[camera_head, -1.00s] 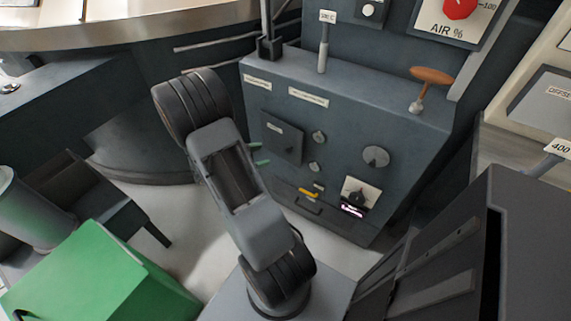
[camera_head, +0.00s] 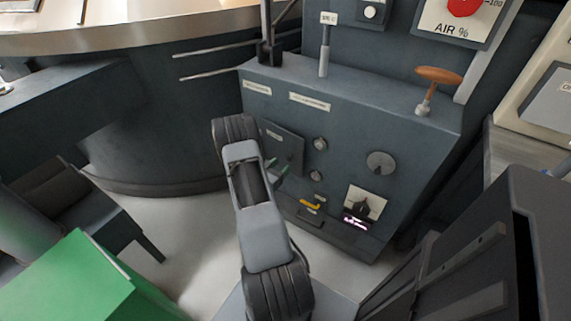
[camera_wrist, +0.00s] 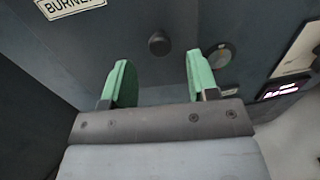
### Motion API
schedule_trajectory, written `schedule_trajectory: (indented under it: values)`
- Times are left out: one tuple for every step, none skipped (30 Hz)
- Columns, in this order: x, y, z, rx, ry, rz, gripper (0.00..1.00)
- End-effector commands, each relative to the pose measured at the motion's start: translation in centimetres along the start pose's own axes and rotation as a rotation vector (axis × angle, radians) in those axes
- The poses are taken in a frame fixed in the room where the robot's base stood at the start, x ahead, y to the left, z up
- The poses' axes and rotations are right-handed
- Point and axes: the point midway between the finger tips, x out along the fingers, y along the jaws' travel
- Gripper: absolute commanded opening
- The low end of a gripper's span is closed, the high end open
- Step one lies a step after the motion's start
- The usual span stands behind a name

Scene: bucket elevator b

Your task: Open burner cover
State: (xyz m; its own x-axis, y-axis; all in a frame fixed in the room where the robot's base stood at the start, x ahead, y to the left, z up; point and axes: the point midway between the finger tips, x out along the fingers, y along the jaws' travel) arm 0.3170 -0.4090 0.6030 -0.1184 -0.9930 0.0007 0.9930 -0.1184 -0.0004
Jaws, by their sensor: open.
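The burner cover (camera_head: 286,141) is a dark square panel on the front of the grey-blue cabinet, partly hidden by my arm in the head view. It looks closed. In the wrist view a label beginning "BURNE" (camera_wrist: 70,5) is at the top left, and a small round black knob (camera_wrist: 160,43) stands out from the dark surface. My gripper (camera_wrist: 158,60) has two green fingers, open and empty. The knob appears between and just beyond the fingertips, with no contact visible. In the head view the gripper (camera_head: 277,168) is at the cover's lower part.
Right of the cover are a small dial (camera_head: 320,144), a larger dial (camera_head: 380,162) and a switch with a lit display (camera_head: 362,205). An orange-handled lever (camera_head: 438,76) stands on the cabinet top. A green box (camera_head: 85,285) is at lower left. A dark cabinet (camera_head: 500,240) stands at right.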

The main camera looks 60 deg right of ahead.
Motion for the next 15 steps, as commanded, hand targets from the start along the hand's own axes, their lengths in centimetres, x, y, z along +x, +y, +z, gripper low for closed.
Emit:
schedule_trajectory:
  values:
    - [1.0,-0.1,-0.1,0.002,-0.001,-0.004,0.54]
    - [1.5,-0.1,-0.1,0.002,-0.001,-0.004,0.54]
    - [2.1,-0.1,-0.1,0.002,0.0,-0.004,0.54]
    - [2.5,0.0,-0.1,0.002,0.0,-0.003,0.54]
    - [2.9,-0.1,-0.1,0.001,0.0,-0.003,0.54]
    - [3.4,-0.1,-0.1,0.001,0.0,-0.003,0.54]
    - [3.8,0.0,-0.1,0.002,0.0,-0.002,0.54]
    - [4.1,0.0,-0.1,0.002,0.0,-0.002,0.54]
    - [4.4,0.0,-0.1,0.002,0.001,-0.002,0.54]
    - [4.7,0.0,-0.1,0.001,0.001,-0.002,0.54]
    - [4.9,0.0,-0.1,0.001,0.002,-0.002,0.54]
    - [5.1,0.0,-0.1,0.001,0.001,-0.001,0.54]
    - [5.2,0.0,-0.1,0.001,0.001,-0.001,0.54]
    - [5.4,0.0,-0.1,0.0,0.001,-0.001,0.54]
    - [5.5,0.0,-0.1,0.0,0.001,-0.001,0.54]
